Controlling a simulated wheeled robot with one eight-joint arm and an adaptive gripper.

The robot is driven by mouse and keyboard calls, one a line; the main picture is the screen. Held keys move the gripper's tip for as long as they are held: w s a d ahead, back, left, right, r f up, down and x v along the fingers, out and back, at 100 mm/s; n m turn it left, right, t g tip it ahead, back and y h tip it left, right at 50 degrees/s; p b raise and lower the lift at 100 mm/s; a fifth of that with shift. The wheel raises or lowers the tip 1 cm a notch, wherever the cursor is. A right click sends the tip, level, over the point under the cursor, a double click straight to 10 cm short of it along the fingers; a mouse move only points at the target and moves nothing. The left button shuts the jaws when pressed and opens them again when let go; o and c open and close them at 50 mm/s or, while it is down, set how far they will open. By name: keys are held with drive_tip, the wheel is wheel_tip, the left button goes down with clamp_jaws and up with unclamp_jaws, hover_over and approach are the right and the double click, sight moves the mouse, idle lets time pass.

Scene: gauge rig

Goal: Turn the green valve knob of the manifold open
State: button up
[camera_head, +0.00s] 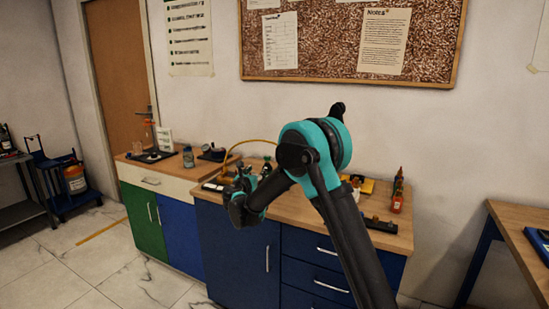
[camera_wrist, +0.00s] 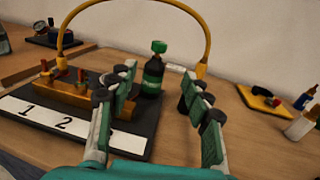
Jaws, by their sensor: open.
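The brass manifold (camera_wrist: 62,97) lies on a dark board (camera_wrist: 140,134) at the left of the wrist view, behind a white strip numbered 1, 2 and 3. Two reddish knobs (camera_wrist: 82,75) show on it. The manifold's right end is behind my left finger, and I cannot make out a green knob on it. My gripper (camera_wrist: 158,100) is open and empty, its fingers spread just right of the manifold. In the head view my gripper (camera_head: 240,203) is at the bench's front edge, and the board (camera_head: 213,187) is partly hidden by my arm.
A dark green bottle (camera_wrist: 152,76) with a green cap stands beyond my open fingers. A yellow hose (camera_wrist: 140,5) arches over the manifold. A yellow tray (camera_wrist: 265,100) and small bottles (camera_wrist: 300,125) are at the right. A gauge (camera_head: 213,152) stands behind left. Bare wood (camera_wrist: 235,145) lies right.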

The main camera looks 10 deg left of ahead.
drive_tip(key=w, duration=0.5)
drive_tip(key=w+d, duration=0.1)
drive_tip(key=w, duration=0.5)
drive_tip(key=w+d, duration=0.1)
drive_tip(key=w, duration=0.5)
drive_tip(key=shift+w+d, duration=0.1)
drive_tip(key=shift+d, duration=0.1)
drive_tip(key=shift+c, duration=0.6)
clamp_jaws()
drive_tip(key=shift+d+n+y, duration=0.1)
drive_tip(key=shift+n+y, duration=0.2)
drive_tip(key=shift+y, duration=0.1)
drive_tip(key=n+y, duration=0.2)
drive_tip(key=y, duration=0.1)
drive_tip(key=n+y, duration=0.2)
drive_tip(key=y, duration=0.1)
drive_tip(key=shift+d, duration=0.1)
drive_tip(key=shift+n+g+y, duration=0.8)
drive_tip(key=shift+n+y, duration=0.3)
drive_tip(key=shift+y, duration=0.5)
drive_tip(key=shift+n+g+y, duration=0.8)
drive_tip(key=shift+n+y, duration=0.3)
drive_tip(key=shift+y, duration=0.5)
drive_tip(key=shift+a, duration=0.2)
